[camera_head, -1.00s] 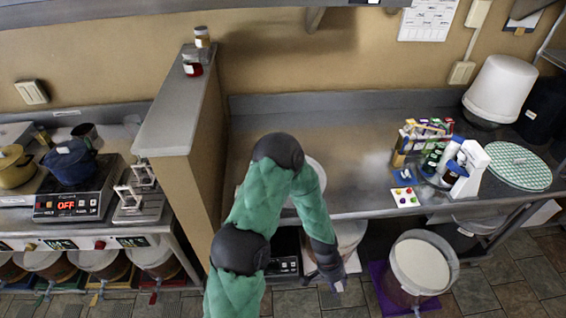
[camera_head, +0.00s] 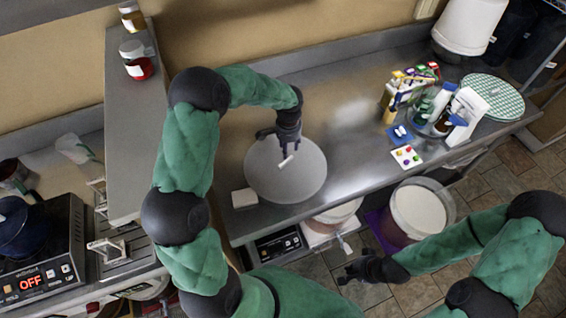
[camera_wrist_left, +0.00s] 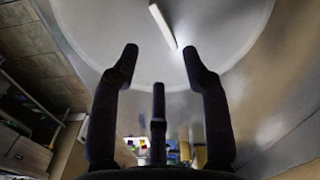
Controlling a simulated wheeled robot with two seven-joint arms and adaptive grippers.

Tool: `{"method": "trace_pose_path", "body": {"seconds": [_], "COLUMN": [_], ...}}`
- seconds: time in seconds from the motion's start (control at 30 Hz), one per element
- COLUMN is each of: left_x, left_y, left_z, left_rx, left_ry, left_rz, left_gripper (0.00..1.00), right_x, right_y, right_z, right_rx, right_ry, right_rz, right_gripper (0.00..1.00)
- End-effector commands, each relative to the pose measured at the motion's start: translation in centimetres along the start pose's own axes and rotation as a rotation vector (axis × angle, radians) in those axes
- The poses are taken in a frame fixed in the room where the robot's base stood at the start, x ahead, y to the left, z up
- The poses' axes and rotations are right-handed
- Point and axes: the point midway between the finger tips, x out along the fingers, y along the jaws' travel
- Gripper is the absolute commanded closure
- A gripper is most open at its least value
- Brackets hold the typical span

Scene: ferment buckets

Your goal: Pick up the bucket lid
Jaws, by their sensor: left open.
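The bucket lid (camera_head: 306,182) is a round, pale grey disc lying flat on the metal counter. A short white bar handle (camera_head: 287,161) sits at its middle. My left gripper (camera_head: 283,148) is over the lid at the handle. In the left wrist view its dark fingers (camera_wrist_left: 160,58) are open and apart, with the white handle (camera_wrist_left: 162,26) just beyond the fingertips, between their lines. Nothing is held. My right gripper (camera_head: 358,272) hangs over the floor in front of the counter, away from the lid; its finger opening is unclear.
A small white block (camera_head: 244,198) lies beside the lid. A bucket (camera_head: 419,210) with pale contents stands on the floor by the counter. Bottles and boxes (camera_head: 440,105) crowd the counter's right side. A partition (camera_head: 138,110) bounds it on the left.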

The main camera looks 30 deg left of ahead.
Motion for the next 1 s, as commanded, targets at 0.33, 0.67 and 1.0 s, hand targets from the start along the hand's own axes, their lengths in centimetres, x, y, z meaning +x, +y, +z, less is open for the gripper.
{"method": "trace_pose_path", "body": {"seconds": [0.33,0.67,1.0], "left_x": [4.0,7.9,8.9], "left_y": [0.0,-0.2,-0.2], "left_z": [0.0,0.1,0.0], "left_rx": [-0.001,-0.002,-0.001], "left_ry": [0.0,-0.001,0.001], "left_rz": [0.001,0.002,0.001], "left_gripper": [0.54,0.54,0.56], "right_x": [0.1,0.1,0.1], "right_y": [0.0,0.0,0.0], "right_z": [0.0,0.0,0.0], "right_rx": [-0.001,-0.001,-0.001], "right_ry": [0.0,0.0,0.0], "right_rz": [0.0,0.0,0.0], "right_gripper": [1.0,1.0,1.0]}}
